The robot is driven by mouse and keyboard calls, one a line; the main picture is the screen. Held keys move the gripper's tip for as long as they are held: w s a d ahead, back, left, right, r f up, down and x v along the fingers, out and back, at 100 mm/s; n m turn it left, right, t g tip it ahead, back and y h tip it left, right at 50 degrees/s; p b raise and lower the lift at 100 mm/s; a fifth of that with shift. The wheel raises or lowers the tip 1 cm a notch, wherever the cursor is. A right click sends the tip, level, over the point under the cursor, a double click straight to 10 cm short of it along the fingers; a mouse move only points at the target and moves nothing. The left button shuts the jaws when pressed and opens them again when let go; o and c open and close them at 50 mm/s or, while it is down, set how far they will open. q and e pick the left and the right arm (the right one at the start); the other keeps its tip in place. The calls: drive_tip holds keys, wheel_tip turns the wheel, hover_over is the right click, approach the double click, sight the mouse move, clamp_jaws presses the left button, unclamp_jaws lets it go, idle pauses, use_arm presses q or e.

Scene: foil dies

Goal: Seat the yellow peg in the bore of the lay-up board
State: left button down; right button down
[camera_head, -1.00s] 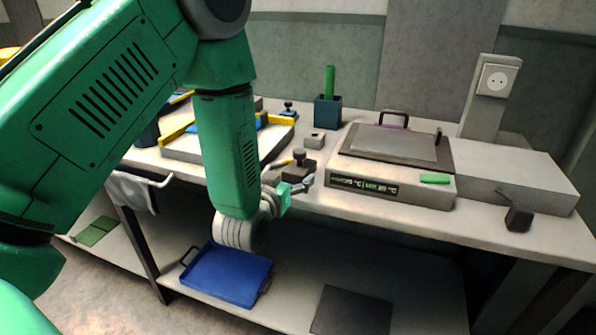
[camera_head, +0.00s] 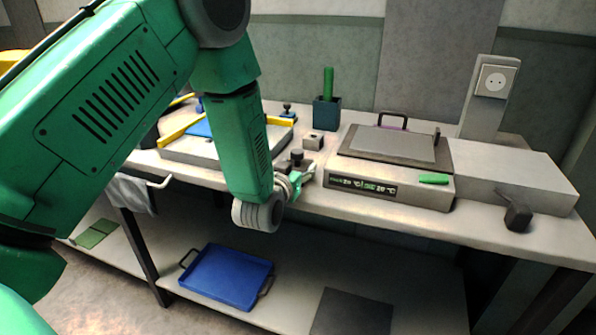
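The lay-up board (camera_head: 190,156) appears to be the pale board with yellow edge bars on the left of the bench, partly behind my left arm. Its bore cannot be made out. My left gripper (camera_head: 303,178) is low over the bench's front edge, just in front of a dark block with a round knob (camera_head: 297,154). Its fingers are small and partly hidden by the wrist, so their opening and anything between them cannot be told. I cannot make out the yellow peg now. My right gripper is out of view.
A heated press (camera_head: 390,185) with digital readouts stands right of the gripper, a green bar on it. Behind are a small grey block (camera_head: 313,141) and a dark blue holder (camera_head: 327,113) with a green stick. A blue tray (camera_head: 225,278) lies on the lower shelf.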

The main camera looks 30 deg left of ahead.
use_arm(q)
drive_tip(key=shift+w+d+r, duration=0.15)
drive_tip(key=shift+r, duration=0.05)
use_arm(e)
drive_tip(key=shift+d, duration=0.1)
